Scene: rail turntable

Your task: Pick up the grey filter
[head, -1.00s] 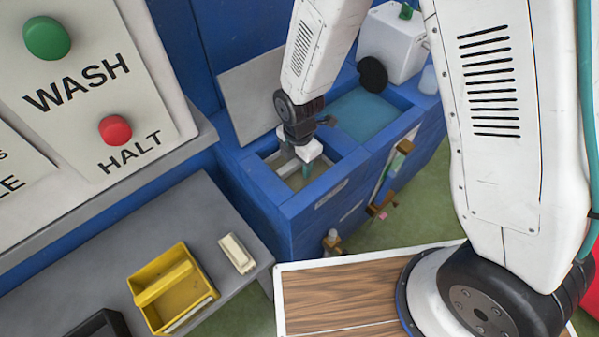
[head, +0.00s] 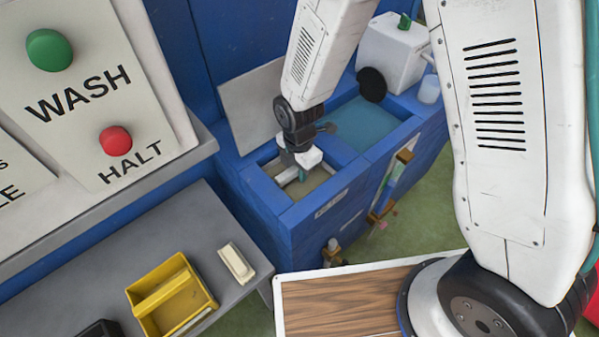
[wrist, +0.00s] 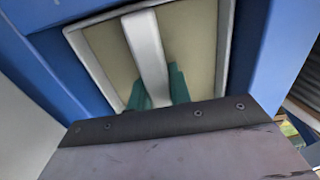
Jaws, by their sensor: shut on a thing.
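The grey filter (wrist: 195,45) is a flat panel with a pale grey frame, beige faces and a raised bar across its middle. It lies within the square opening of the blue bin. It also shows in the head view, as a beige patch (head: 318,180) under my gripper. My gripper (wrist: 157,88) is shut on the filter's middle bar, one teal finger on each side. In the head view my gripper (head: 302,174) reaches down into the opening. The filter's near edge is hidden by the gripper body in the wrist view.
The blue bin (head: 262,190) has walls around the opening, and a raised grey lid (head: 250,105) behind. A water-filled basin (head: 372,122) adjoins it. A yellow caddy (head: 170,300) and a cream block (head: 236,263) stand on the grey bench (head: 130,250).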

